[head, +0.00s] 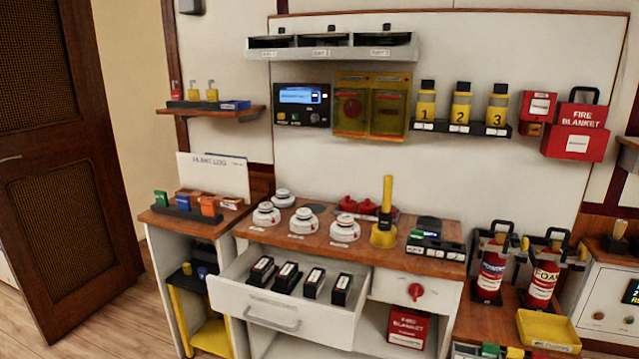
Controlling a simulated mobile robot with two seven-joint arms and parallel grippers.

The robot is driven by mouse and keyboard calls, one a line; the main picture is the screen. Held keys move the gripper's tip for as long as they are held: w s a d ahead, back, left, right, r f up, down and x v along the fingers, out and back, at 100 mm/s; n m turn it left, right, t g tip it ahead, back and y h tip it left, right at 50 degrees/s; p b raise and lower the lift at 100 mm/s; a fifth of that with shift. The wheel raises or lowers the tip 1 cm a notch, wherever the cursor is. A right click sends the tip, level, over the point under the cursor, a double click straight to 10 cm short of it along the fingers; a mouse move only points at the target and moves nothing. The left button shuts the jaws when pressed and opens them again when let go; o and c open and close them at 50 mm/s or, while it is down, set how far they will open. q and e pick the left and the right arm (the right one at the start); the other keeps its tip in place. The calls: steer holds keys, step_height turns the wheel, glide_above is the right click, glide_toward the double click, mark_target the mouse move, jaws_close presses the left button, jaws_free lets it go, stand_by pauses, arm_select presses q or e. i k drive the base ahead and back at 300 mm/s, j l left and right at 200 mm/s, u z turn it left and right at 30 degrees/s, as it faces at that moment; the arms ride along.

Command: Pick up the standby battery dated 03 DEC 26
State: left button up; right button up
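Several black blocks with pale, red-edged labels, which look like the batteries, stand in a row in the open white drawer (235,293). The leftmost block (261,270) and a second block (287,277) are on the left. A third block (314,283) and the rightmost block (341,289) are on the right. Their label print is too small to read, so I cannot tell which bears 03 DEC 26. Neither of my grippers is in view.
The drawer is pulled out below a wooden counter (335,243) with white round detectors (303,221) and a yellow upright tool (384,230). Extinguishers (491,266) stand further right. Floor shows at lower left.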

mark_target(285, 278)
steer(key=i+j+z, duration=0.15)
steer(key=i+j, duration=1)
steer(key=i, duration=0.1)
